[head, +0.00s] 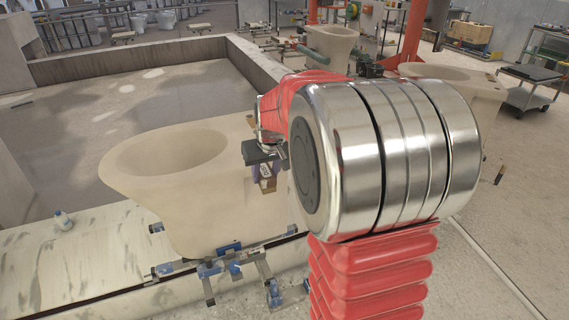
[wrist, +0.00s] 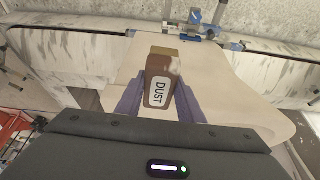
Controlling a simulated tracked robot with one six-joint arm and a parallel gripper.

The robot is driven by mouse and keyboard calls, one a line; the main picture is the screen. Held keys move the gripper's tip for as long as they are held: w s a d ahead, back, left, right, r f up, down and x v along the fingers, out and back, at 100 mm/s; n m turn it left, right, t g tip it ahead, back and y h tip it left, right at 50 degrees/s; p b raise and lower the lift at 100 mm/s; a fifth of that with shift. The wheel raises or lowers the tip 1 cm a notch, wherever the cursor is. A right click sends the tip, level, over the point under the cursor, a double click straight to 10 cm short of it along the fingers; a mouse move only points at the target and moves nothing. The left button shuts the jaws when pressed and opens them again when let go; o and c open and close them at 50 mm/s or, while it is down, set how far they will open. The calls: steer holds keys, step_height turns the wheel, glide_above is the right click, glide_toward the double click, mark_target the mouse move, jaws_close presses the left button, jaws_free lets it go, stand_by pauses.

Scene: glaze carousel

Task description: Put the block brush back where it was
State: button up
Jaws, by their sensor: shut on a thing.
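The block brush (wrist: 161,83) is brown with a white label reading DUST. It lies between the two purple-grey fingers of my gripper (wrist: 160,98) in the wrist view, and my gripper is shut on it. In the head view my gripper (head: 264,168) and the brush (head: 269,184) show small, just right of a large beige ceramic bowl (head: 180,205), partly hidden by my arm. In the wrist view the beige bowl (wrist: 225,80) lies behind the brush. I cannot tell whether the brush touches it.
The bowl stands on a pale ledge above blue clamps (head: 235,267). A walled basin (head: 110,95) lies behind. Other beige bowls (head: 440,73) and a cart (head: 530,90) stand at the back right. A small dark item (head: 500,175) is at right.

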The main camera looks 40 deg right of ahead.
steer(key=a+f+n, duration=0.1)
steer(key=a+f, duration=0.2)
steer(key=a, duration=0.4)
steer(key=w+a+f+n, duration=0.1)
steer(key=a+f, duration=0.3)
steer(key=a, duration=0.3)
steer(key=w+a+f+n+y, duration=0.1)
steer(key=a+f, duration=0.3)
steer(key=a, duration=0.2)
steer(key=shift+a, duration=0.4)
steer(key=shift+f, duration=0.1)
